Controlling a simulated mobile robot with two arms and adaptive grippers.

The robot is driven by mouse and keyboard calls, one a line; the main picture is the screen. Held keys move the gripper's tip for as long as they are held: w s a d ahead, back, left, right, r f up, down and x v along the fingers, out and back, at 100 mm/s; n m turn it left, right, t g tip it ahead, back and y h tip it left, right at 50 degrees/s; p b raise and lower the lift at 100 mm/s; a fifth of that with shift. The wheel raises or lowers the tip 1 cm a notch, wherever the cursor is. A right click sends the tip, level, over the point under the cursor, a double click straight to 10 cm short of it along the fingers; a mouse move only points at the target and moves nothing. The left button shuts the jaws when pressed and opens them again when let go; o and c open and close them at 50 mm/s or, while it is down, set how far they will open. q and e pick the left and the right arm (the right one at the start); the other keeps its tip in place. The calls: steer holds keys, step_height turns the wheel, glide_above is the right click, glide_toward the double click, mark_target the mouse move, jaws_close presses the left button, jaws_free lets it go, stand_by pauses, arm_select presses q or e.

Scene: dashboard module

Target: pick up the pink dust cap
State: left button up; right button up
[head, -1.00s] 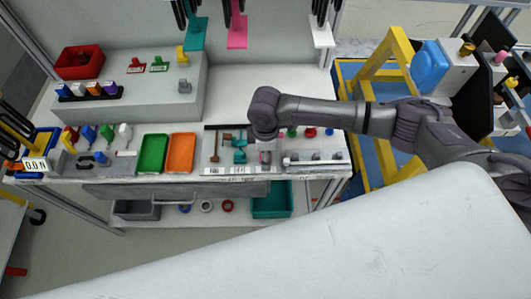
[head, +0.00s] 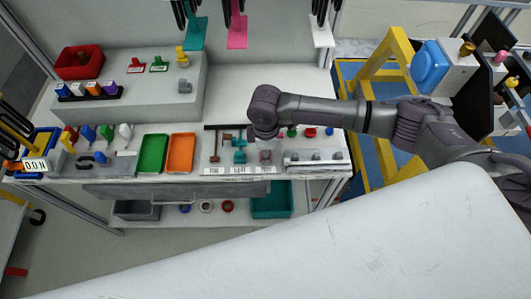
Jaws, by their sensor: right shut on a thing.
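My right gripper (head: 265,147) points down over the front of the bench, between the orange tray and the row of knobs. It is mostly hidden under my own wrist. It is shut on a small pinkish piece, which I take to be the pink dust cap (head: 265,157). Only a little of the cap shows, and I cannot tell whether it is clear of the panel (head: 211,157) below. My left gripper is not in view.
Left of my right gripper are teal and brown parts (head: 239,156), then an orange tray (head: 181,153) and a green tray (head: 153,153). Knobs on a grey block (head: 316,167) stand close on its right. A raised grey step (head: 140,100) fills the back left.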

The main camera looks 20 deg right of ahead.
steer(key=r, duration=0.2)
steer(key=s+r, duration=0.1)
steer(key=r, duration=0.1)
steer(key=shift+s+b, duration=0.1)
steer(key=shift+b, duration=0.3)
steer(key=s+d+r, duration=0.1)
steer(key=s+r, duration=0.5)
steer(key=s, duration=0.4)
steer(key=shift+s+r+b, duration=0.15)
steer(key=shift+s+b, duration=0.1)
steer(key=shift+b, duration=0.15)
